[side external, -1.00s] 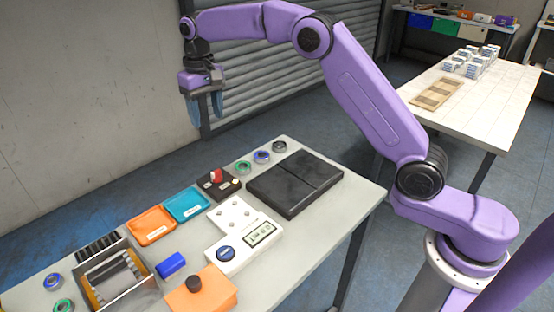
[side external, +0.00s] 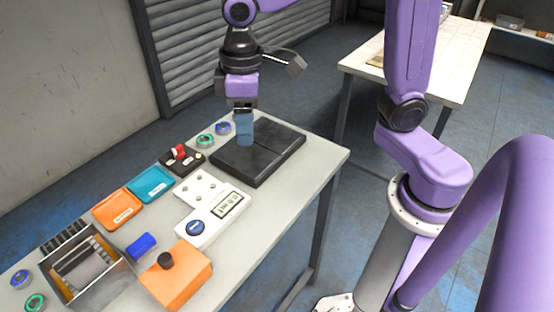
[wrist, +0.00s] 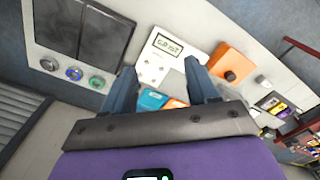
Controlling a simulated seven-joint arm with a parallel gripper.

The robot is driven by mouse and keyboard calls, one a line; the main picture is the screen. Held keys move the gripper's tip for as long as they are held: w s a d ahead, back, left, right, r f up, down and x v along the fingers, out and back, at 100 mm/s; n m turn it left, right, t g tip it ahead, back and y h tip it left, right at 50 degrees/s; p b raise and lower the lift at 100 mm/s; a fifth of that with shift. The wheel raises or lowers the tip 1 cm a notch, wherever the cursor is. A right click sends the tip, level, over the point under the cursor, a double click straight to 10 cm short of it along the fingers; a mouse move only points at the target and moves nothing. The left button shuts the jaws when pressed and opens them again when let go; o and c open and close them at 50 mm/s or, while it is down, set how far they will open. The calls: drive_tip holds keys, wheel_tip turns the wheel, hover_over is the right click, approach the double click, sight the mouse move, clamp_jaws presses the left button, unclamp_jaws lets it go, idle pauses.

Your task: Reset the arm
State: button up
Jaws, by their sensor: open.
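My gripper (side external: 243,128) is above the table's far part, in front of the black flat pad (side external: 262,155) in the side view. Its blue-grey fingers point down and hold nothing. In the wrist view my gripper (wrist: 162,88) shows its two fingers spread apart with a clear gap between them. The black pad (wrist: 82,32) shows at the upper left of the wrist view, beyond the left finger. My upper arm is partly cut off by the top edge of the side view.
The table (side external: 262,232) holds a white display device (side external: 212,210), an orange box (side external: 178,275), an orange tray (side external: 117,208), a teal tray (side external: 150,184), a metal bin (side external: 113,287), a blue block (side external: 141,245), several rolls, and a dark board with a red part (side external: 182,160). A second table (side external: 458,50) stands behind.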

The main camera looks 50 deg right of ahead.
drive_tip(key=s+d+f+n, duration=0.2)
drive_tip(key=s+d, duration=0.3)
drive_tip(key=s, duration=0.3)
drive_tip(key=s+d+f+n, duration=0.2)
drive_tip(key=s+d, duration=0.3)
drive_tip(key=s, duration=0.4)
drive_tip(key=shift+s+d+f+n, duration=0.15)
drive_tip(key=shift+f+n, duration=0.15)
drive_tip(key=shift+n, duration=0.1)
